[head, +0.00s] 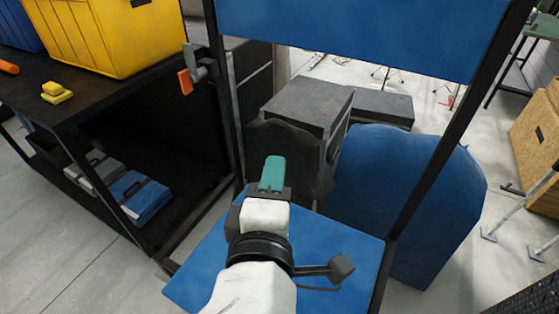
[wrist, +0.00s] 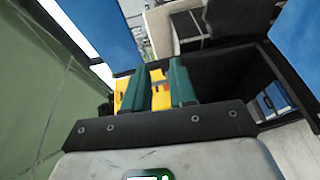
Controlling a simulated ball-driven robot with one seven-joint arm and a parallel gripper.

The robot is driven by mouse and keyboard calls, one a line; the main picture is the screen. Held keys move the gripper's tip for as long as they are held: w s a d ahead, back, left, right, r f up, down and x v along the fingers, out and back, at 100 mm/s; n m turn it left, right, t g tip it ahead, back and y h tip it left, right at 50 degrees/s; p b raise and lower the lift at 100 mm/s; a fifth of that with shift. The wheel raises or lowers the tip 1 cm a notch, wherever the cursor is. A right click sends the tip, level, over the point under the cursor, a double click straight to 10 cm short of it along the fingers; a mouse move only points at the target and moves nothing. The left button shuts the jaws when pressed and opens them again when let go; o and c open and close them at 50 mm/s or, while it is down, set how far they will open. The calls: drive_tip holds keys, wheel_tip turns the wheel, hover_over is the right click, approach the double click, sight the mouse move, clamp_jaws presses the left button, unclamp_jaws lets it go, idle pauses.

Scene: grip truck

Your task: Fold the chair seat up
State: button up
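The chair has a blue seat (head: 335,250) lying flat, folded down, at the bottom middle of the head view. Its blue backrest (head: 360,25) spans the top, on a black frame (head: 445,145). My gripper (head: 272,170), with green fingers, is above the seat in the head view, between the side posts. My arm hides the middle of the seat. In the wrist view, my gripper (wrist: 162,75) has its fingers apart, with nothing held between them. Blue panels show at both sides there; I cannot tell which is the seat.
A black shelf (head: 100,120) stands left, carrying a yellow crate (head: 120,40) and a small yellow block (head: 56,92); blue cases (head: 140,195) lie inside. Behind the chair are grey boxes (head: 310,100) and a blue rounded object (head: 440,190).

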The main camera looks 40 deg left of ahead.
drive_tip(key=shift+x, duration=1.55)
clamp_jaws()
drive_tip(key=shift+c, duration=2.1)
unclamp_jaws()
drive_tip(key=o, duration=0.4)
drive_tip(key=shift+s, duration=0.1)
drive_tip(key=b+v, duration=0.1)
drive_tip(key=v, duration=0.9)
drive_tip(key=shift+s+d, duration=0.2)
drive_tip(key=shift+d, duration=0.05)
